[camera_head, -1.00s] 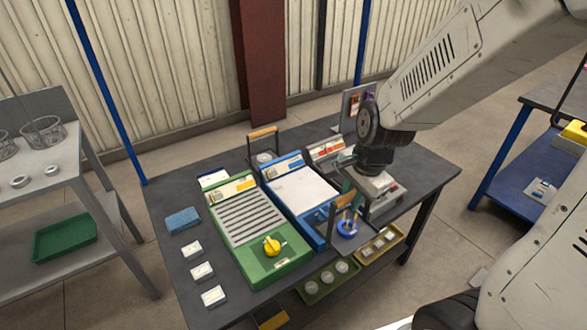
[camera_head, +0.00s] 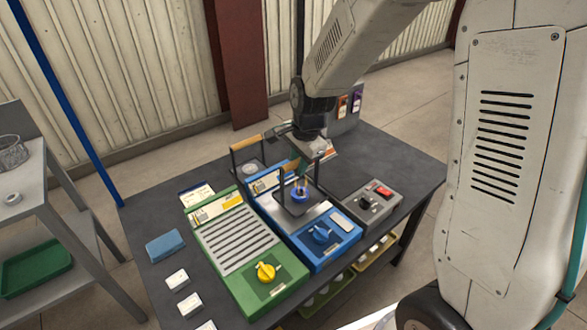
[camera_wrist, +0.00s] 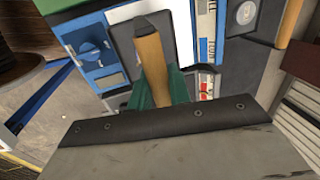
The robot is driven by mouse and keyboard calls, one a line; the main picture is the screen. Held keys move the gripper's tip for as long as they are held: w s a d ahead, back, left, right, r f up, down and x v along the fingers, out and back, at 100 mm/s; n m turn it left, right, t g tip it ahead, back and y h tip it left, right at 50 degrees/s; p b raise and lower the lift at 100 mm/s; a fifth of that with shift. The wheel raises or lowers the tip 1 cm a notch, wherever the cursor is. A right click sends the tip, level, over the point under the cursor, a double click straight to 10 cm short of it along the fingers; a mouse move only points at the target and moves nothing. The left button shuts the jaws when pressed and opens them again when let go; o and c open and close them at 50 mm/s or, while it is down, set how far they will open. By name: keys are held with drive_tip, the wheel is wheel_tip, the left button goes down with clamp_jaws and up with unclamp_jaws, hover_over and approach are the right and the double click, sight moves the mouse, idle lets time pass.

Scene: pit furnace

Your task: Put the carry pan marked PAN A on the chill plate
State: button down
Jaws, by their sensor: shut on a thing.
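My gripper (camera_head: 303,167) is shut on the wooden handle of a dark carry pan (camera_head: 296,208). In the wrist view its green fingers (camera_wrist: 157,90) close around the handle (camera_wrist: 150,52). The held pan carries a blue ring-shaped piece (camera_head: 299,193) and looks about level. It is over the pale top of the blue unit (camera_head: 318,258), which appears to be the chill plate. I cannot tell if pan and plate touch. A second carry pan with a wooden handle (camera_head: 247,143) stands behind, holding a grey disc. No pan lettering is legible.
A green slotted unit with a yellow knob (camera_head: 265,272) stands left of the blue one. A grey switch box (camera_head: 370,203) is to its right. A blue cloth (camera_head: 165,245) and several white blocks lie at the table's left.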

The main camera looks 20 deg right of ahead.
drive_tip(key=shift+w+a+f, duration=0.15)
drive_tip(key=shift+w+f, duration=0.5)
drive_tip(key=shift+f, duration=0.3)
drive_tip(key=shift+w+a+f, duration=0.15)
drive_tip(key=shift+w+f, duration=0.5)
drive_tip(key=shift+f, duration=0.4)
drive_tip(key=c, duration=1.3)
unclamp_jaws()
